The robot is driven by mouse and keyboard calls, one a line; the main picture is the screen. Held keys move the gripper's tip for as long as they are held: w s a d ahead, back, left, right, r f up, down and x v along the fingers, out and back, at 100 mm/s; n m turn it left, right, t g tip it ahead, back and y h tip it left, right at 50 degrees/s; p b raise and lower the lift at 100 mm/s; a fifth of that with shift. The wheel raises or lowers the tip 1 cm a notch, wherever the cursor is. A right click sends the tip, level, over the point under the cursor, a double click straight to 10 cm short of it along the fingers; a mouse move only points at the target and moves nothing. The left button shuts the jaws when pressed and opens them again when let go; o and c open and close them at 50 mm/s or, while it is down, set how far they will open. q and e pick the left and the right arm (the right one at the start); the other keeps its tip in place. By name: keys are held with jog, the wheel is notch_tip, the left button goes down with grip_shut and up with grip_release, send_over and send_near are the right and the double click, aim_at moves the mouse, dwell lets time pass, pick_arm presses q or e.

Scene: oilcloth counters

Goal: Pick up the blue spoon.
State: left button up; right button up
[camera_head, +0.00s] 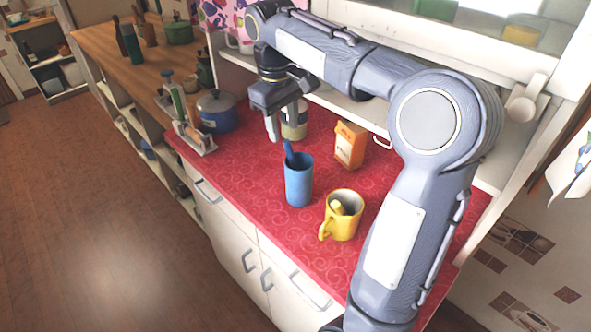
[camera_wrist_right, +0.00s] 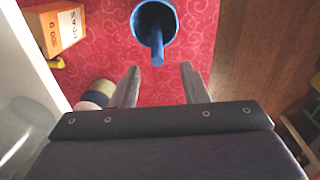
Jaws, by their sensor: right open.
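The blue spoon (camera_head: 288,149) stands in a blue cup (camera_head: 299,182) on the red patterned counter, its handle sticking up above the rim toward the back left. In the right wrist view the spoon handle (camera_wrist_right: 157,48) reaches over the cup's rim (camera_wrist_right: 137,25) toward the gap between my fingers. My right gripper (camera_head: 285,124) points down just above and behind the handle's top, open and empty. Its two fingers (camera_wrist_right: 160,70) are apart in the wrist view, with the handle's end just ahead of the gap. The spoon's lower part is hidden in the cup. My left gripper is not visible.
An orange box (camera_head: 350,146) and a jar (camera_head: 296,133) stand behind. A blue pot (camera_head: 218,112) is at the left. Shelving bounds the back; the front counter edge is clear.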

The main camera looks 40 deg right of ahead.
aim_at(286, 139)
jog(key=f, duration=0.4)
jog(key=d+f, duration=0.1)
jog(key=f, duration=0.1)
grip_shut()
